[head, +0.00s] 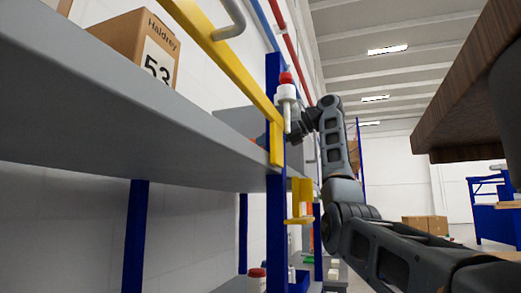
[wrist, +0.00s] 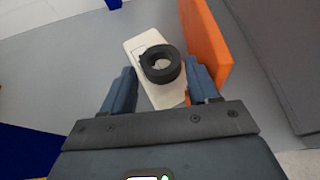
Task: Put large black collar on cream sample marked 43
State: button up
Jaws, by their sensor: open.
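In the wrist view, a thick black collar (wrist: 160,65) shows on the upper face of a cream block (wrist: 143,46). Its hole shows the cream surface. The block's marking is partly covered and too small to read. My gripper (wrist: 161,80) is open, with one finger left of the collar and one right of it. The fingers look apart from the collar; whether they touch the block I cannot tell. In the head view, my gripper is mostly hidden behind the blue post at the shelf's far end, and the collar and cream block do not show.
An orange panel (wrist: 207,45) stands close beside my right finger in the wrist view. In the head view are the grey shelf (head: 110,108), a blue post (head: 276,215), a yellow rail (head: 225,60) and a box marked 53 (head: 140,45). A wooden tabletop (head: 470,85) overhangs at right.

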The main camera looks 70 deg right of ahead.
jog(key=b+v, duration=0.1)
jog(key=v, duration=0.7)
jog(key=shift+s+r+b, duration=0.15)
jog(key=shift+s+b, duration=0.2)
jog(key=shift+b, duration=0.05)
